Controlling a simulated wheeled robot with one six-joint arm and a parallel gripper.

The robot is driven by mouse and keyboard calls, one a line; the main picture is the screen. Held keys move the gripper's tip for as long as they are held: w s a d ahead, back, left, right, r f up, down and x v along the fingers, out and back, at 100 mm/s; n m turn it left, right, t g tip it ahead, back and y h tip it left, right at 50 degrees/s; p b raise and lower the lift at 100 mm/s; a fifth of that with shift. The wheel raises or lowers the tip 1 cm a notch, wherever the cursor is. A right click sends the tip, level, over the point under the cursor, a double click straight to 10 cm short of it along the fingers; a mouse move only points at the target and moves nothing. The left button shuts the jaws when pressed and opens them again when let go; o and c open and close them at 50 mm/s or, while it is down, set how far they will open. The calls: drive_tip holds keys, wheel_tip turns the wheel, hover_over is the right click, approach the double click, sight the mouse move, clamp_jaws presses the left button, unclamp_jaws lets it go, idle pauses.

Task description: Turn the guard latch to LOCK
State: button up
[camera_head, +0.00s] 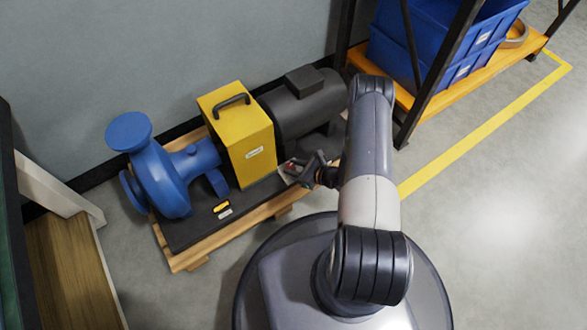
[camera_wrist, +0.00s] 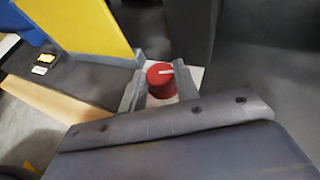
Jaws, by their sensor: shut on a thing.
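The guard latch is a red round knob (camera_wrist: 160,82) with a white pointer line on top, on a pale plate beside the yellow guard (camera_wrist: 85,25). In the wrist view the pointer runs toward the right; no LOCK marking is legible. My gripper (camera_wrist: 158,88) has its grey fingers on either side of the knob and is shut on it. In the head view my gripper (camera_head: 298,168) is at the right foot of the yellow guard (camera_head: 238,135), and only a little of the red knob (camera_head: 288,166) shows between the fingers.
A blue pump (camera_head: 165,175) stands left of the guard and a dark motor (camera_head: 305,105) behind my gripper, all on a wooden pallet (camera_head: 180,258). A shelf with blue bins (camera_head: 430,50) stands at the right rear. Floor is clear at the right.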

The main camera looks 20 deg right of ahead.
drive_tip(key=n+b, duration=0.1)
drive_tip(key=g+y, duration=0.1)
drive_tip(key=n+g+b, duration=0.1)
drive_tip(key=shift+w+d+f+n+y+b, duration=0.2)
drive_tip(key=shift+f+n+y+b, duration=0.1)
drive_tip(key=shift+y, duration=0.1)
drive_tip(key=shift+w+r+n+g+y+b, duration=0.1)
drive_tip(key=shift+n+g+y+b, duration=0.4)
drive_tip(key=shift+n+g, duration=0.5)
drive_tip(key=n+g, duration=0.1)
drive_tip(key=g, duration=0.1)
drive_tip(key=n+g, duration=0.2)
drive_tip(key=n+g+y, duration=0.1)
drive_tip(key=n+g, duration=0.1)
drive_tip(key=shift+w+r+g, duration=0.15)
drive_tip(key=shift+w+g, duration=0.2)
drive_tip(key=shift+g, duration=0.05)
drive_tip(key=shift+n, duration=0.5)
drive_tip(key=o, duration=1)
drive_tip(key=shift+d+r, duration=0.1)
